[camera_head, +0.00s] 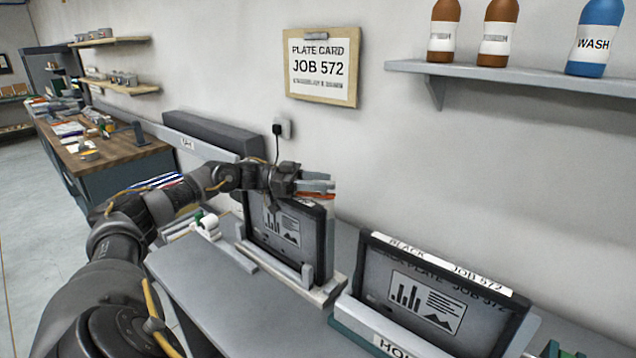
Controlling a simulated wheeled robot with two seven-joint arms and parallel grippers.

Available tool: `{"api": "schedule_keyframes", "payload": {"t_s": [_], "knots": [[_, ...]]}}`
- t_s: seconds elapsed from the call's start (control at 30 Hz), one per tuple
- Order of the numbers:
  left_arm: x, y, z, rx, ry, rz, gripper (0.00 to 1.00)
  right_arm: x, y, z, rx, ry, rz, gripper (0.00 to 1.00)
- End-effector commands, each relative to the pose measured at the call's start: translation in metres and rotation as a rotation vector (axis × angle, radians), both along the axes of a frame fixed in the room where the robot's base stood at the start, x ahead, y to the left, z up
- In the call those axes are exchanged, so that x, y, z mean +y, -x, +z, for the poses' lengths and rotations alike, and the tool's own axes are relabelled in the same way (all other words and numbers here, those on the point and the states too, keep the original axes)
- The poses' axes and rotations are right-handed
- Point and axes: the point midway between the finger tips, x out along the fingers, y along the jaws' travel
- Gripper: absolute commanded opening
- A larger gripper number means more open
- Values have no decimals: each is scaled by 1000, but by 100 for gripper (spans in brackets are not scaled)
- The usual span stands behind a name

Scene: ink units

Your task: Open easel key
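A dark framed plate (285,225) with a printed chart stands upright in a pale stand (318,291) with short grey posts on the grey bench. My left gripper (318,186) is at the top right corner of this plate, its fingers pointing right. Its fingers show grey and orange edge-on, and I cannot tell how far apart they are or whether anything is between them. It hides part of the plate's top edge. I cannot make out a key on the stand. My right gripper is not in view.
A second plate (430,297), labelled BLACK PLATE JOB 572, stands in a teal and white holder (375,336) at right. A small white and green item (207,224) lies left of the stand. The wall is close behind. A shelf (520,77) with bottles hangs at upper right.

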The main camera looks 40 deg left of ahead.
Motion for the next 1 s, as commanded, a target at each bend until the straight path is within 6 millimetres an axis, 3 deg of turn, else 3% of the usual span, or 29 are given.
{"api": "schedule_keyframes", "payload": {"t_s": [0.23,0.7,1.0], "knots": [[11,7,-3,1,-1,3,38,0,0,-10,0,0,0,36],[80,53,-5,2,-1,3,38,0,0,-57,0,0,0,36],[89,61,0,0,0,-1,38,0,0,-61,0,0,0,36]]}}
